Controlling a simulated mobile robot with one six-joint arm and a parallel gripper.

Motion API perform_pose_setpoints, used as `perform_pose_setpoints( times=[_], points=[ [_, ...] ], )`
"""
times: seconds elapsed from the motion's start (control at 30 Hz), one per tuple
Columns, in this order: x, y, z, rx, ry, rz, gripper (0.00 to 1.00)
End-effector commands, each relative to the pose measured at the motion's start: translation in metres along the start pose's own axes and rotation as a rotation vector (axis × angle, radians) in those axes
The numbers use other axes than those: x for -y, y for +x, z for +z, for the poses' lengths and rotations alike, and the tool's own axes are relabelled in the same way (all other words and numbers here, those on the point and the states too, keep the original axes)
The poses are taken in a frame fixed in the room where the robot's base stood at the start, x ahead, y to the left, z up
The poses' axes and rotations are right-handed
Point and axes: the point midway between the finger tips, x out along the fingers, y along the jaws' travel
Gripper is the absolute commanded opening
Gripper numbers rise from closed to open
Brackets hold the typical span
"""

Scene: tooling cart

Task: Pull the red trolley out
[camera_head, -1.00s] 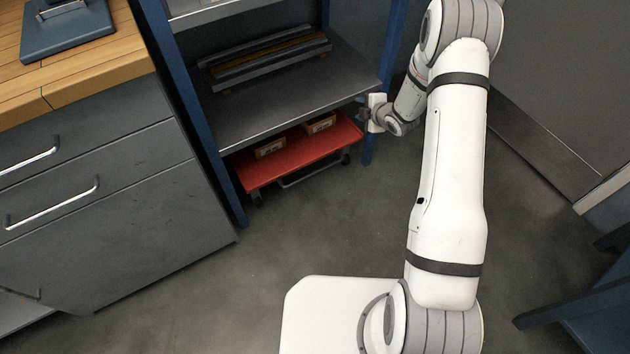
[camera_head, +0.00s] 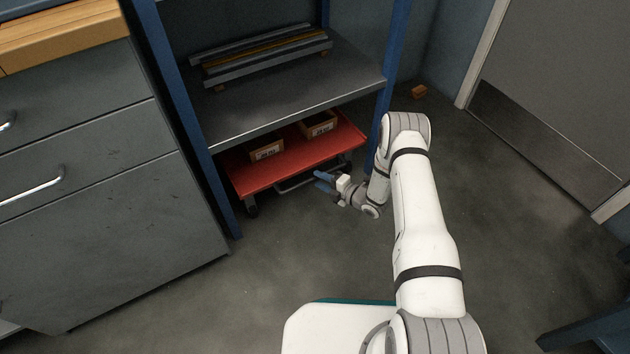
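The red trolley (camera_head: 285,170) is a low flat cart on dark casters under the lowest visible grey shelf of the blue-framed rack. Its front edge sticks out a little. A grey bar handle (camera_head: 297,184) hangs below that edge. My gripper (camera_head: 321,181), with blue fingers, is just in front of the trolley, close to the right end of the handle. The fingers look parted with nothing between them. I cannot tell whether they touch the handle. The back of the trolley is hidden under the shelf.
Two small labelled boxes (camera_head: 266,149) (camera_head: 318,127) sit on the trolley. The blue rack posts (camera_head: 381,95) stand on both sides. A grey drawer cabinet (camera_head: 110,230) is at left. The floor (camera_head: 260,280) in front is clear. A small orange block (camera_head: 418,91) lies at the back right.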

Motion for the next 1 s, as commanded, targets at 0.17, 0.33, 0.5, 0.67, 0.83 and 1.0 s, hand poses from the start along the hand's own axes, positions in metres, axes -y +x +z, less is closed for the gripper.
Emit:
perform_pose_setpoints(
  times=[0.17,0.33,0.5,0.67,0.83,1.0],
  points=[
    [0.002,0.024,0.0,-0.001,-0.001,0.0,0.38],
    [0.0,0.031,0.0,-0.001,0.001,-0.001,0.38],
    [-0.001,0.031,0.0,0.0,0.001,-0.001,0.38],
    [0.0,0.031,0.0,0.0,0.001,-0.001,0.28],
    [0.0,0.031,0.0,0.0,0.002,-0.001,0.14],
    [0.0,0.031,0.0,0.0,0.002,-0.001,0.0]
  ],
)
